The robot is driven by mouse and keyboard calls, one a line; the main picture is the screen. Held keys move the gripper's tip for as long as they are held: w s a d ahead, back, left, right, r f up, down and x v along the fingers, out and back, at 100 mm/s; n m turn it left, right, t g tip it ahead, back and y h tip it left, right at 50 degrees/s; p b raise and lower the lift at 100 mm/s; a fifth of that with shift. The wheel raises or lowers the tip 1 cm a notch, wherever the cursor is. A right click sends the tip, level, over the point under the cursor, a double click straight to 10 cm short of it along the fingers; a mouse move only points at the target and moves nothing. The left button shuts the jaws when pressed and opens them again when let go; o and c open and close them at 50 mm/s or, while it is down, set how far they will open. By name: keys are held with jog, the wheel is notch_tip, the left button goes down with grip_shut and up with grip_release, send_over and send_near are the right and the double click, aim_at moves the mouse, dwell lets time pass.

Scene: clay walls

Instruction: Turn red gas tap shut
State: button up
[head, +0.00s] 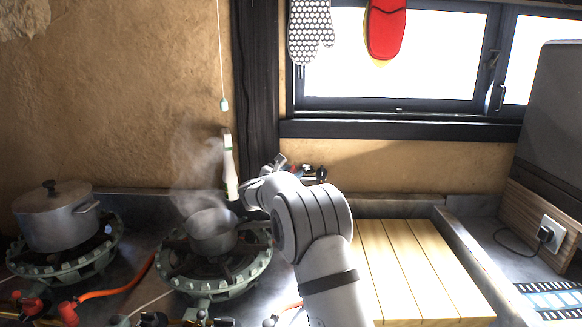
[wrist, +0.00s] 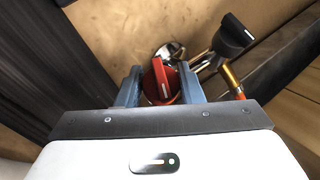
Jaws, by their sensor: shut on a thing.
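The red gas tap (wrist: 159,73) shows in the wrist view between the two blue-grey fingers of my gripper (wrist: 161,84). The fingers are closed on its sides, and the red handle stands roughly lengthwise between them, slightly tilted. Part of its lower body is hidden by my gripper. In the head view my arm reaches to the wall below the window frame and hides most of the tap area.
A black-handled tap (wrist: 232,36) on a brass pipe is close to the right of the red one. In the head view a steaming pan (head: 211,236) sits on the middle burner, left of my arm. A larger lidded pot (head: 58,222) stands farther left. Wooden slats (head: 405,262) lie to the right.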

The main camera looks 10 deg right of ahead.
jog(key=m+g+h+p, duration=0.1)
jog(key=m+g+p, duration=0.2)
jog(key=m+p, duration=0.1)
jog(key=shift+r+m+g+h+p, duration=0.3)
jog(key=shift+r+g+h, duration=0.05)
jog(key=shift+g+h, duration=0.05)
jog(key=m+g+p, duration=0.3)
jog(key=m+p, duration=0.1)
jog(key=p, duration=0.1)
jog(key=shift+p, duration=0.35)
jog(key=m+g+p, duration=0.2)
jog(key=p, duration=0.3)
jog(key=shift+m+g, duration=0.3)
jog(key=m+g+p, duration=0.1)
jog(key=p, duration=0.2)
jog(key=shift+f, duration=0.15)
jog(key=m+p, duration=0.1)
jog(key=p, duration=0.2)
jog(key=shift+d+f+g+y+p, duration=0.1)
jog(key=shift+g+y+p, duration=0.25)
jog(key=shift+g+y, duration=0.05)
jog(key=shift+f+m+p, duration=0.2)
jog(key=shift+m+p, duration=0.1)
jog(key=shift+p, duration=0.45)
jog(key=o, duration=1)
jog(key=shift+r, duration=0.1)
jog(key=shift+c, duration=0.2)
